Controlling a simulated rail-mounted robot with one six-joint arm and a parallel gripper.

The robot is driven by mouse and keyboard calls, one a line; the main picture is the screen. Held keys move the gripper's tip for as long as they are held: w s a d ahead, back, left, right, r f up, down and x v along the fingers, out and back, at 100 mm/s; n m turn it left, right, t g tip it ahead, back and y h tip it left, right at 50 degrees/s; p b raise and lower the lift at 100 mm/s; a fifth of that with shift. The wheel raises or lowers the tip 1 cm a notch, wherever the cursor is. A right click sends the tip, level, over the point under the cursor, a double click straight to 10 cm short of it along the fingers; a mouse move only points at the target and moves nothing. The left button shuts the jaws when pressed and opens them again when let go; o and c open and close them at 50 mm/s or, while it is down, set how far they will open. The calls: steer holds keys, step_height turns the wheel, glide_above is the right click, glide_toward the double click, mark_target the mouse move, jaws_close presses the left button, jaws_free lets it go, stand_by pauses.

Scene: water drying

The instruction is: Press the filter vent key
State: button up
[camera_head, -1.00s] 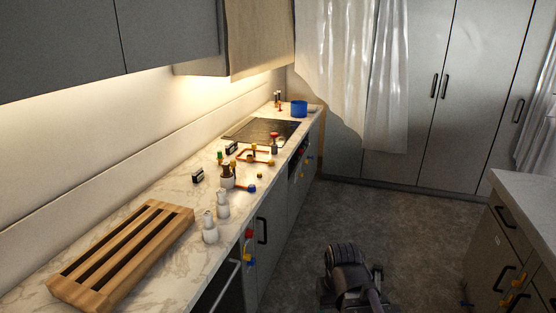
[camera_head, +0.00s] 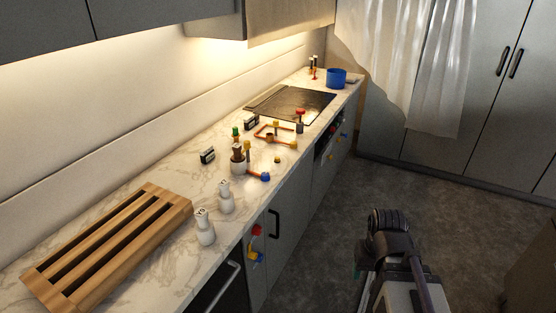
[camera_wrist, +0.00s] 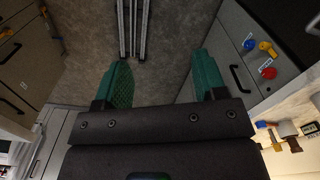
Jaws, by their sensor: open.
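My gripper is open and empty in the wrist view (camera_wrist: 160,60), its two teal fingers spread wide over the grey floor, touching nothing. In the head view my arm stands over the floor right of the counter, apart from it. I cannot tell which part is the filter vent key. On the counter stand copper pipework (camera_head: 268,131) with coloured fittings, a red-topped valve (camera_head: 300,120), a pale pot with brown and yellow tops (camera_head: 238,163), and two small dark boxes (camera_head: 207,156) (camera_head: 251,122). Red, yellow and blue knobs (camera_head: 255,242) sit on the cabinet front.
The marble counter (camera_head: 140,248) bears a slatted wooden rack (camera_head: 110,245), two white bottles (camera_head: 204,228) (camera_head: 225,197), a black hob (camera_head: 290,102) and a blue pot (camera_head: 336,77). Cabinet handles (camera_head: 274,225) jut out. The floor (camera_head: 330,235) beside the counter is free.

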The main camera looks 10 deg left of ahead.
steer(key=shift+w, duration=0.1)
jaws_close()
stand_by(0.5)
stand_by(1.2)
